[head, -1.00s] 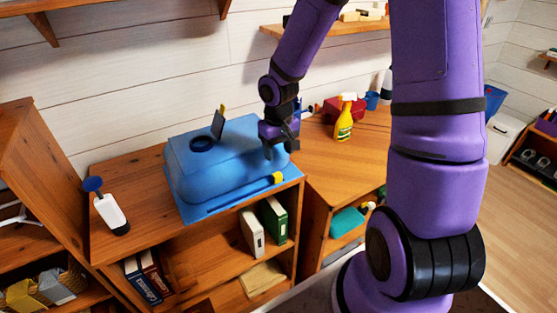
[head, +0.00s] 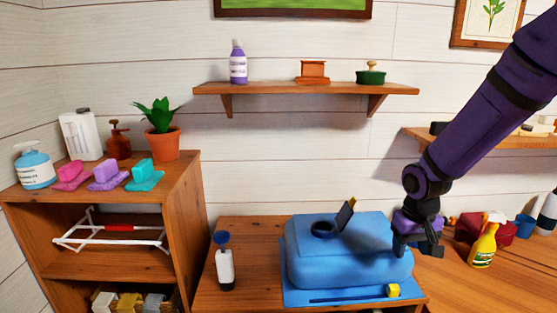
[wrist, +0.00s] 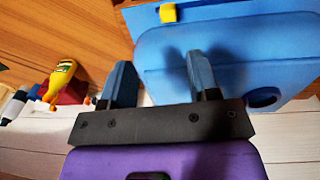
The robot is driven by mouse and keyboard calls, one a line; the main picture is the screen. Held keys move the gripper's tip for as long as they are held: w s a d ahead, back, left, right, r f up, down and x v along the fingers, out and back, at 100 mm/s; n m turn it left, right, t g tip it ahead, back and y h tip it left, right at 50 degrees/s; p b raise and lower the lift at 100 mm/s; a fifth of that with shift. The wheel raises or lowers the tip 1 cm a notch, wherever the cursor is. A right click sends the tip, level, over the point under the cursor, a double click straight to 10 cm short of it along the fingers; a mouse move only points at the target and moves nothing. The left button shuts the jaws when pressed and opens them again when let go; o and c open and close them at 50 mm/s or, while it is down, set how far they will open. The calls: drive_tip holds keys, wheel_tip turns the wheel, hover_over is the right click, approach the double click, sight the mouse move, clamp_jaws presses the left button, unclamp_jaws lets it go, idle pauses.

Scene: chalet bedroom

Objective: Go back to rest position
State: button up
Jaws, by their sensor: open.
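My gripper (head: 418,248) is at the right end of the blue case-like container (head: 345,262) on the low wooden cabinet, open and with nothing seen between its fingers. The wrist view shows its two fingers (wrist: 160,82) apart, with the blue container (wrist: 255,50) beyond the right finger. I cannot tell whether a finger touches the container. The container has a round dark opening with a small dark flap standing up beside it. My arm reaches in from the upper right in the head view.
A white bottle with a blue top (head: 225,265) stands left of the container. A yellow spray bottle (head: 484,244) and a red box (head: 467,228) are on the desk at right. A wall shelf (head: 300,89) hangs above. A taller bookcase (head: 190,200) stands at left.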

drive_tip(key=s+a+r+t, duration=0.2)
drive_tip(key=s+r+t, duration=0.2)
drive_tip(key=s+r, duration=1.6)
wheel_tip(320, 180, up, 2)
drive_tip(key=shift+s+a+r+t+y, duration=0.2)
drive_tip(key=shift+s+t+y, duration=0.1)
drive_tip(key=shift+t, duration=0.1)
